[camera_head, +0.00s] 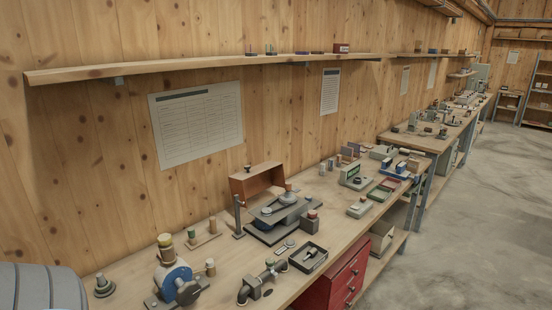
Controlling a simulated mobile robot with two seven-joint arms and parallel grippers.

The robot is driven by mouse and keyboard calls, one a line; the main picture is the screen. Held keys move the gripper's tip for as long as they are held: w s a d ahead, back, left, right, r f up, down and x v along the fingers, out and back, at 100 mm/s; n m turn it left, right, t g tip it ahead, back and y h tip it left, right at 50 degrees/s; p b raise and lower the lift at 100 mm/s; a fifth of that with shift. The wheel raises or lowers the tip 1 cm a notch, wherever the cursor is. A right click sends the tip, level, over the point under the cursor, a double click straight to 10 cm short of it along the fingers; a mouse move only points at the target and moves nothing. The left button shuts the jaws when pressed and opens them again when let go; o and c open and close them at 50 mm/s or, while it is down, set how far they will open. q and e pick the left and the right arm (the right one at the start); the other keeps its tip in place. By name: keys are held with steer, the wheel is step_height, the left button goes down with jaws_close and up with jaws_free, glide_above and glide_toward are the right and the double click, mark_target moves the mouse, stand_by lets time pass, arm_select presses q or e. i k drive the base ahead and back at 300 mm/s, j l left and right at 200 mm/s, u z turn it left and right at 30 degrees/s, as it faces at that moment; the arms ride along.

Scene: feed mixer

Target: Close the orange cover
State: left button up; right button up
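The orange cover (257,181) stands raised at the back of a grey machine on the workbench, near the wall. Its hollow inside faces the front of the bench, so it looks open. The grey machine (268,230) has a flat dark base, with rounded metal parts (287,198) on top in front of the cover. A small block with a red top (311,216) sits at its right. Neither of my grippers is in view, and nothing touches the cover.
A dark upright post (238,215) stands just left of the machine. A blue round device (177,282), a pipe fitting (262,282) and a black tray (308,257) stand nearer. A shelf (200,66) runs along the wall above. Concrete floor (450,230) is free at right.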

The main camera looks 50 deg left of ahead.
mark_target(247, 184)
steer(key=i+l+u, duration=0.1)
steer(key=i+u, duration=0.2)
steer(key=i+l+u, duration=0.2)
steer(key=i+u, duration=0.15)
steer(key=i, duration=0.2)
steer(key=i+l+u, duration=0.3)
steer(key=i+j, duration=0.05)
steer(key=i, duration=0.05)
